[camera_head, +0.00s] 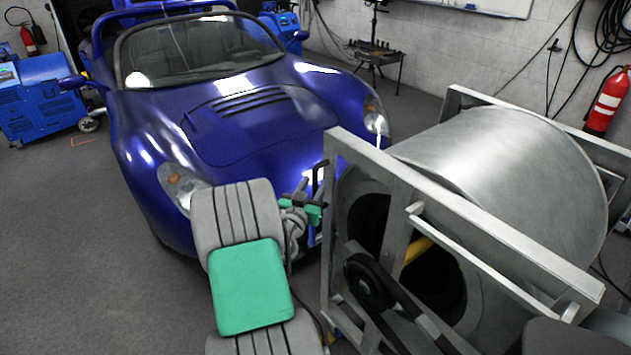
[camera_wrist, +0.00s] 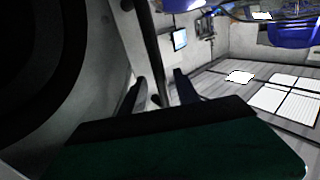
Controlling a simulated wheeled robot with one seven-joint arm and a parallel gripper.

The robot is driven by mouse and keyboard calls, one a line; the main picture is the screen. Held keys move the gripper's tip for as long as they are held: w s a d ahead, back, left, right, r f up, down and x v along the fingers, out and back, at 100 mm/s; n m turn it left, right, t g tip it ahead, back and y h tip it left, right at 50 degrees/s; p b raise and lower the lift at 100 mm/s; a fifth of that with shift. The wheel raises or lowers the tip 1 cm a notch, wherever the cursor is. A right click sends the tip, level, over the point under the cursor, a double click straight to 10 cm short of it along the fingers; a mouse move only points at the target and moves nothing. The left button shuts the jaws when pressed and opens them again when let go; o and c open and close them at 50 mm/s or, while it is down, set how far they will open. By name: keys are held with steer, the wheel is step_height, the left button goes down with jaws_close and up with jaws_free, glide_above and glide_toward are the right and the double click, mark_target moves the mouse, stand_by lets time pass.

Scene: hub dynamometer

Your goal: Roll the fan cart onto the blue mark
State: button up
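The fan cart, a large grey metal drum (camera_head: 500,165) in a steel frame (camera_head: 470,222), stands at the right in the head view. A dark belt wheel and a yellow part show inside the frame. My gripper (camera_head: 318,180) is at the frame's left end, beside its upright, in front of the car. In the wrist view my gripper (camera_wrist: 160,92) has its two dark fingers apart. A narrow bar appears between them, but whether they touch it cannot be told. The drum's dark opening fills the left of that view. No blue floor mark is visible in either view.
A blue sports car (camera_head: 225,100) stands behind my gripper, close to the frame. A blue wheeled machine (camera_head: 45,95) is at the far left, near a small orange floor outline (camera_head: 85,141). A red extinguisher (camera_head: 606,102) hangs at the right wall. Grey floor (camera_head: 90,250) is clear at left.

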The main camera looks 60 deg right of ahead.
steer(key=shift+w+d, duration=0.15)
steer(key=shift+d, duration=0.95)
jaws_close()
stand_by(0.6)
